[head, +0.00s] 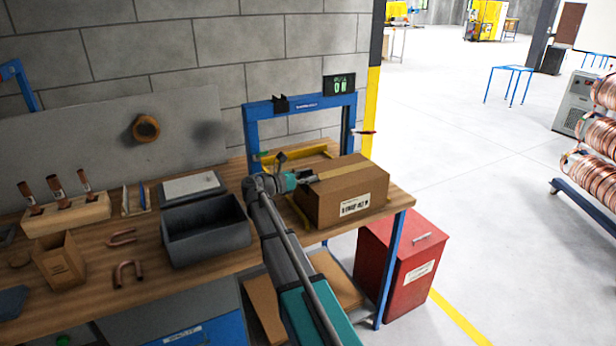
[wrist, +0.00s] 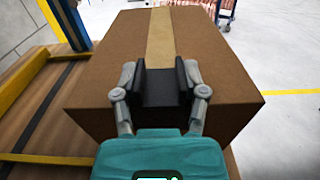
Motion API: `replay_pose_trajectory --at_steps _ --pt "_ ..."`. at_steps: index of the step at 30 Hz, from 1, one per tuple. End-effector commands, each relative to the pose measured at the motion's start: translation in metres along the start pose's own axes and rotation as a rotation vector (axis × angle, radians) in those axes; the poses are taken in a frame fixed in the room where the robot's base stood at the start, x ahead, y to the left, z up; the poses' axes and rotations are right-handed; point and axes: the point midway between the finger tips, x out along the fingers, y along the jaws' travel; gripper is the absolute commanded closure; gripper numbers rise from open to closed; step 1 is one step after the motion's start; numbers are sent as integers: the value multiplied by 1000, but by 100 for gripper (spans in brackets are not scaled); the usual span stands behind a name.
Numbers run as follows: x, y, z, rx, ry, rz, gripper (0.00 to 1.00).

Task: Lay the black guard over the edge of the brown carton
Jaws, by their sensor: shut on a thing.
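The brown carton (head: 348,193) stands closed on the right end of the bench, with a strip of tape along its top and a printed label on its front. It also fills the middle of the wrist view (wrist: 215,60). My gripper (wrist: 160,82) is shut on the black guard (wrist: 162,90), a dark angled piece between the fingertips. The guard is at the carton's near top edge, in front of the tape; I cannot tell whether it touches the carton. In the head view my gripper (head: 308,179) is at the carton's left side, and the guard is hard to make out.
A blue frame (head: 299,109) with yellow rails (wrist: 22,80) stands around the carton's left and back. A grey bin (head: 205,232) and bent copper tubes (head: 128,273) lie to the left on the bench. A red cabinet (head: 400,270) stands below the bench's right end.

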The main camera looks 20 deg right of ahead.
Motion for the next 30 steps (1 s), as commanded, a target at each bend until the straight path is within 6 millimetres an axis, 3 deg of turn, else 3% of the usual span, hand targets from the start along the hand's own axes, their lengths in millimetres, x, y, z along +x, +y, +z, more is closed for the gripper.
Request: replay_pose_trajectory --at_steps 24,25,30 --pt "2 0 -2 0 0 -1 91" --pt "2 0 -2 0 0 -1 39" --pt "2 0 -2 0 0 -1 7"
